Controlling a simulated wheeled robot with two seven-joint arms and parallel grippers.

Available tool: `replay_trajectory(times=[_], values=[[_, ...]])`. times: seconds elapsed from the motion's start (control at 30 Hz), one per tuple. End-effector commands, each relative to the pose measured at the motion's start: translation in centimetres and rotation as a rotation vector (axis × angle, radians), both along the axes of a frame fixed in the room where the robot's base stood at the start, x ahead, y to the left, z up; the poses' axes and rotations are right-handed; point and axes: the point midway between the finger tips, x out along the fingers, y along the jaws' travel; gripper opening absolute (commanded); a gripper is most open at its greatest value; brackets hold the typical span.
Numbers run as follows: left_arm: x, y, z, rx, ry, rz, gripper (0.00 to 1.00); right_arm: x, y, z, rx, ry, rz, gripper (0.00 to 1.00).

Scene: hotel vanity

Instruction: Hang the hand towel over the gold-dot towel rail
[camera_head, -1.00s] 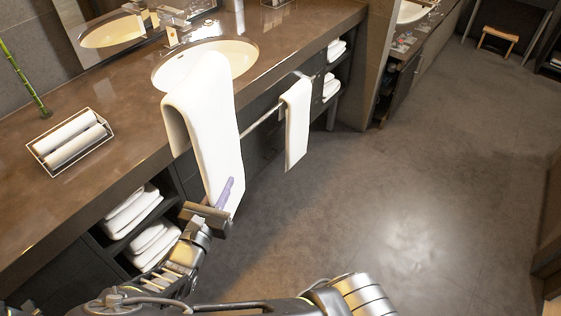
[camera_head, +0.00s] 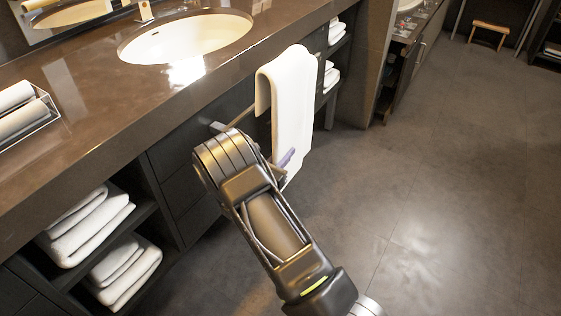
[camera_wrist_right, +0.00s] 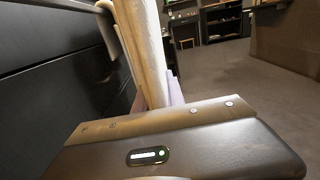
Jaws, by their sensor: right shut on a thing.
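The white hand towel (camera_head: 292,90) hangs folded in front of the vanity, by the towel rail (camera_head: 239,113). It is seen edge-on in the right wrist view (camera_wrist_right: 146,55). My right gripper (camera_head: 286,160) is shut on its lower part; a lavender fingertip shows against the cloth, and my arm hides most of the gripper. A shorter flap hangs on the towel's left side. I cannot tell whether the towel rests on the rail or is only beside it. No gold dot can be made out. My left gripper is out of view.
The brown counter (camera_head: 95,110) with a sink (camera_head: 185,40) runs along the left. Folded towels (camera_head: 90,225) lie in the open shelf below. A wire tray (camera_head: 50,122) holds rolled towels. The floor (camera_head: 440,190) to the right is clear.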

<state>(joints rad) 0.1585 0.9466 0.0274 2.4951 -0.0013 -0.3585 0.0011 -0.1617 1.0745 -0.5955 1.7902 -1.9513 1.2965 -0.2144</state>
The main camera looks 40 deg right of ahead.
Motion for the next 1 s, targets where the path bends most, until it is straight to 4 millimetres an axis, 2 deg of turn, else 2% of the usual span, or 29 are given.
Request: replay_trajectory(times=[0.03, 0.13, 0.57, 1.0], values=[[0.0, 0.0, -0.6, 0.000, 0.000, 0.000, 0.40, -0.2, -0.7, -0.5, 0.000, -0.001, -0.008, 0.00], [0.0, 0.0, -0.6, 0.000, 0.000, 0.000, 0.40, -0.3, -1.1, -0.4, 0.000, 0.000, -0.012, 0.00], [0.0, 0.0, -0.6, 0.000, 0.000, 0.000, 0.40, -0.1, -1.0, -0.4, 0.001, 0.001, -0.011, 0.00], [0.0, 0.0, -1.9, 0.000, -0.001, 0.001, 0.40, 2.5, -0.3, -0.6, 0.002, -0.002, -0.011, 0.00]])
